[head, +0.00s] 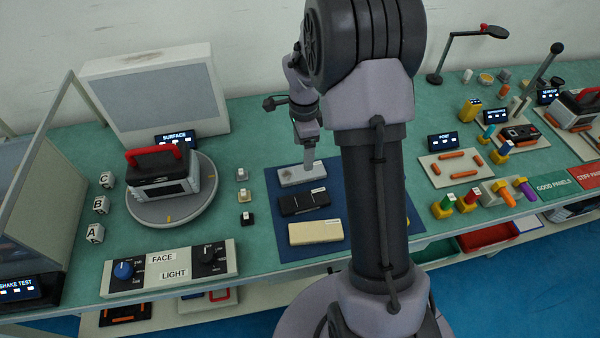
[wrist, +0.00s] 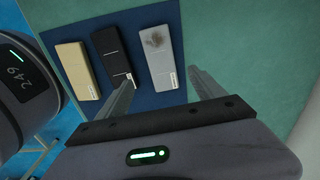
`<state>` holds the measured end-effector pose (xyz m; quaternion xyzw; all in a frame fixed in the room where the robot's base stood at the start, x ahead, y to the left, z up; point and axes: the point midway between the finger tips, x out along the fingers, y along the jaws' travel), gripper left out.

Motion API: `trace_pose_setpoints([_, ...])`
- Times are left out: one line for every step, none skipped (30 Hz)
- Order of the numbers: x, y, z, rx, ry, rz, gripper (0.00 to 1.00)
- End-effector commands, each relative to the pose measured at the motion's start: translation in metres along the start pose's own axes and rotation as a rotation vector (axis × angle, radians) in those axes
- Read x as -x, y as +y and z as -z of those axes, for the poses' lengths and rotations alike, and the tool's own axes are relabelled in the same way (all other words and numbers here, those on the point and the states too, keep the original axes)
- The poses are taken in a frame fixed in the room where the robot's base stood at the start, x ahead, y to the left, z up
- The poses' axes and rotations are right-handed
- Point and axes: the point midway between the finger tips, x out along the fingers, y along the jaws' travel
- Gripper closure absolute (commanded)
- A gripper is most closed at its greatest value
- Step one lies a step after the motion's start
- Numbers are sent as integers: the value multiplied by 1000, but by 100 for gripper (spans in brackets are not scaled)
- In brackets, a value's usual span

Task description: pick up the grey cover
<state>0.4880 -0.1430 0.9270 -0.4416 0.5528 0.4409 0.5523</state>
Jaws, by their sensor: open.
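The grey cover (head: 302,175) is a flat light-grey bar at the back of the blue mat (head: 280,215). In the wrist view the grey cover (wrist: 158,55) has a dark smudge near its far end and a small white label near its close end. My gripper (head: 309,160) shows small in the head view, over the grey cover. In the wrist view my gripper (wrist: 163,77) is open, its fingers apart to either side of the grey cover's close end. I see no contact, and the height between them is hard to tell.
A black cover (head: 304,203) and a cream cover (head: 315,233) lie beside it on the mat, the black one close to one finger. A turntable (head: 171,205) with a red-handled device stands left. My arm hides the mat's right part.

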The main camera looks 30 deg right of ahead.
Motion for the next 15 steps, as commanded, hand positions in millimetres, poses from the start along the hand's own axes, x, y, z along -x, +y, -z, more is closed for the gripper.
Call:
trace_pose_setpoints([-18, 1, 0, 0, -1, -3, 22])
trace_pose_setpoints([-24, 0, 0, 0, -1, -2, 22])
trace_pose_setpoints([-30, 0, 0, -1, -1, -1, 22])
trace_pose_setpoints([-34, 0, 0, -1, -1, -1, 22])
trace_pose_setpoints([-37, 0, 0, 0, -1, 0, 22])
trace_pose_setpoints([-39, 0, 0, 0, 0, 0, 22])
trace_pose_setpoints([-41, 0, 0, 0, 0, 0, 22])
trace_pose_setpoints([-44, 0, -1, 0, 0, 0, 22])
trace_pose_setpoints([-48, 0, -1, 0, -1, -1, 22])
trace_pose_setpoints([-53, 0, -2, 0, 0, -1, 22])
trace_pose_setpoints([-58, 0, -2, 1, 0, -1, 22])
trace_pose_setpoints([-67, 0, -3, 2, 0, 0, 22])
trace_pose_setpoints([-74, 0, -4, 2, 0, -1, 22])
trace_pose_setpoints([-81, 0, -4, 1, -1, -2, 22])
trace_pose_setpoints([-88, 0, -4, 1, -1, -2, 22])
